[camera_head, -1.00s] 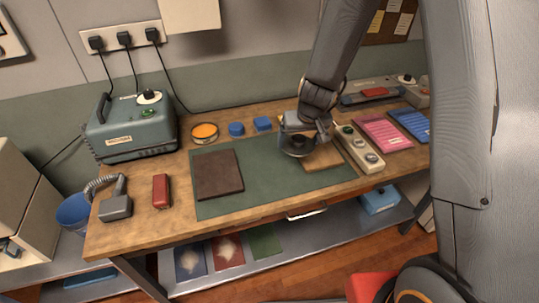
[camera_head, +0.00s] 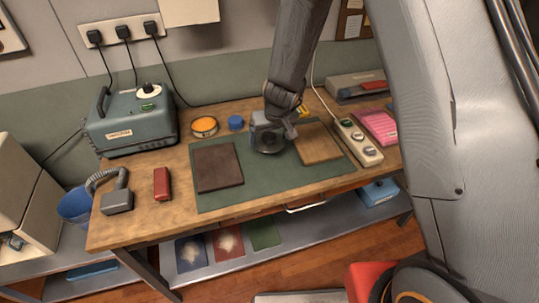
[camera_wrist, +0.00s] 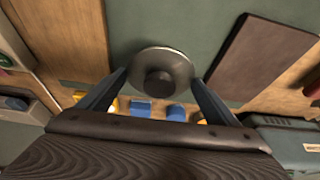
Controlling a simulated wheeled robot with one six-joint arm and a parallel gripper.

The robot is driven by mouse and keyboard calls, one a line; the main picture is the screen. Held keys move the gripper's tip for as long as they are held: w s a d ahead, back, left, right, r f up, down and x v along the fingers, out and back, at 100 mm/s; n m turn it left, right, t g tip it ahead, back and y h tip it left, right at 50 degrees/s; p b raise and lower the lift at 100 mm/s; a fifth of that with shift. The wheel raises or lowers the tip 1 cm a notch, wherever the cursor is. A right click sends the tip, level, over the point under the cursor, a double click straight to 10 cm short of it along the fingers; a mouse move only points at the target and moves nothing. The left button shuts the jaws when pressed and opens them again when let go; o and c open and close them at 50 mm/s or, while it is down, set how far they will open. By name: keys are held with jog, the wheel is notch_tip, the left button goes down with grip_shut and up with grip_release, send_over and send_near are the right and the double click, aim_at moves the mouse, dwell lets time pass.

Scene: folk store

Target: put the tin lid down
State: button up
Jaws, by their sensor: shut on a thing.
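The tin lid (camera_wrist: 160,75) is a round grey disc with a dark round knob in its middle. My gripper (camera_wrist: 157,82) is shut on it, one finger at each side of its rim. In the head view, the lid (camera_head: 269,147) is over the green mat (camera_head: 255,185), between the dark brown book (camera_head: 217,167) and the wooden board (camera_head: 318,144). I cannot tell whether it touches the mat. The gripper hides part of it there. An open round tin with orange contents (camera_head: 204,126) stands at the back of the bench.
A blue block (camera_head: 236,123) stands behind the mat. A power strip (camera_head: 357,142) and a pink booklet (camera_head: 376,125) lie right of the board. A red object (camera_head: 162,184) and a grey-green machine (camera_head: 131,124) are at left. The mat's front strip is clear.

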aim_at(270, 158)
jog(key=shift+f+b, duration=3.05)
jog(key=shift+b, duration=0.55)
jog(key=shift+f, duration=0.15)
jog(key=o, duration=0.9)
jog(key=shift+o, duration=0.2)
jog(key=p+v, duration=0.9)
jog(key=v, duration=0.3)
jog(key=s+d+r+m+g, duration=0.1)
jog(key=s+d+r, duration=0.5)
jog(key=s+d, duration=0.1)
jog(key=s+d+r+m+h, duration=0.1)
jog(key=s+d+r+m, duration=0.1)
jog(key=s+d+r, duration=0.4)
jog(key=s+d, duration=0.2)
jog(key=s, duration=0.2)
jog(key=shift+s+d+g, duration=0.3)
jog(key=shift+d+g, duration=0.05)
jog(key=shift+g, duration=0.05)
